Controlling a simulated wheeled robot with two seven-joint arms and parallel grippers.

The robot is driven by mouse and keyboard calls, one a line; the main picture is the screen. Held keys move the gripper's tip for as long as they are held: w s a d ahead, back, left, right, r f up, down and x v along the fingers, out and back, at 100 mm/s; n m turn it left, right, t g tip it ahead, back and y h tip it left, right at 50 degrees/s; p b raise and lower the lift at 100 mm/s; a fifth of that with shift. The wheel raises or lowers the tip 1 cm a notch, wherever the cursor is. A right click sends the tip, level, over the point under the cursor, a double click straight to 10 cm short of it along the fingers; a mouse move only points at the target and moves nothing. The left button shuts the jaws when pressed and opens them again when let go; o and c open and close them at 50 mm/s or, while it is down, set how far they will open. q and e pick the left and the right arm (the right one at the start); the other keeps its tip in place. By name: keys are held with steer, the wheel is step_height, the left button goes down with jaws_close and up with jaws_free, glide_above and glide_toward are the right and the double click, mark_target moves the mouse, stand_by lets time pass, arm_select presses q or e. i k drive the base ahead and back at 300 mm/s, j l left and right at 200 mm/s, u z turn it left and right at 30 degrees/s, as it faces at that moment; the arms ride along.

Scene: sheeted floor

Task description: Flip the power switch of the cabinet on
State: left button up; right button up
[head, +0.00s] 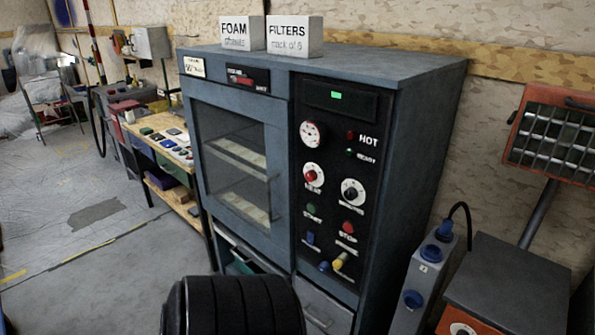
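The grey cabinet (425,120) stands upright in the middle, with a glass-fronted door (238,160) on its left. Its black control panel (330,135) is on the right and has a small lit green display (336,95). The panel carries a gauge, dials, START and STOP buttons, and red and green lamps. Neither of my grippers is in view.
A black ribbed object (235,308) fills the bottom middle, before the cabinet's lower part. A grey socket post (425,270) and an orange-framed lamp unit (556,135) stand right. A workbench (160,150) is left. Open floor (100,270) lies front left.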

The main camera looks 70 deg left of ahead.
mark_target(310, 240)
steer(key=u, duration=2.05)
